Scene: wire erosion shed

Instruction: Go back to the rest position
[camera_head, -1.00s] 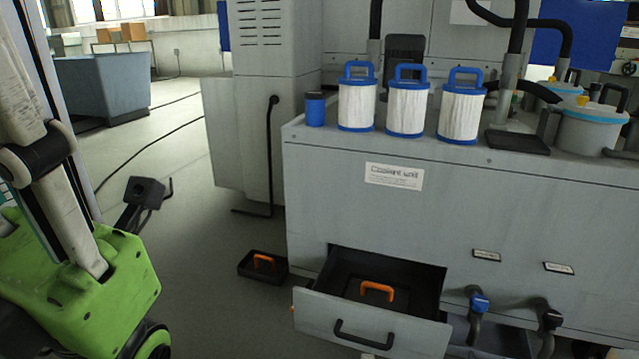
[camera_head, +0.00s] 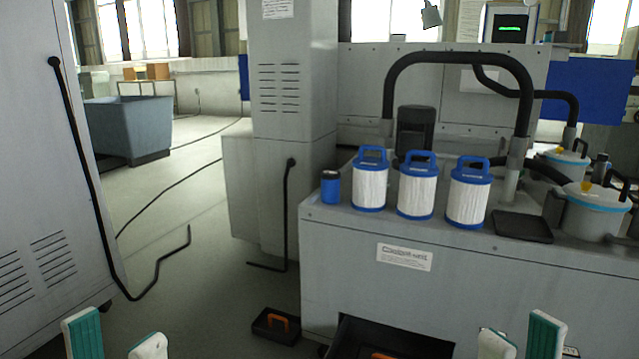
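My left gripper (camera_head: 116,341) shows at the bottom left edge of the head view, its two white and teal fingertips pointing up and apart, with floor visible between them. My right gripper (camera_head: 521,342) shows at the bottom right in front of the coolant unit (camera_head: 345,265), its fingertips also apart with a narrower gap. I see nothing held in either gripper. The rest of both hands and the arms are below the picture.
Three white filters with blue handles (camera_head: 416,195) and a blue cup (camera_head: 331,188) stand on the unit. Its open drawer (camera_head: 345,340) shows at the bottom edge. A black tray (camera_head: 262,329) with an orange handle lies on the floor. A grey cabinet (camera_head: 40,200) stands left.

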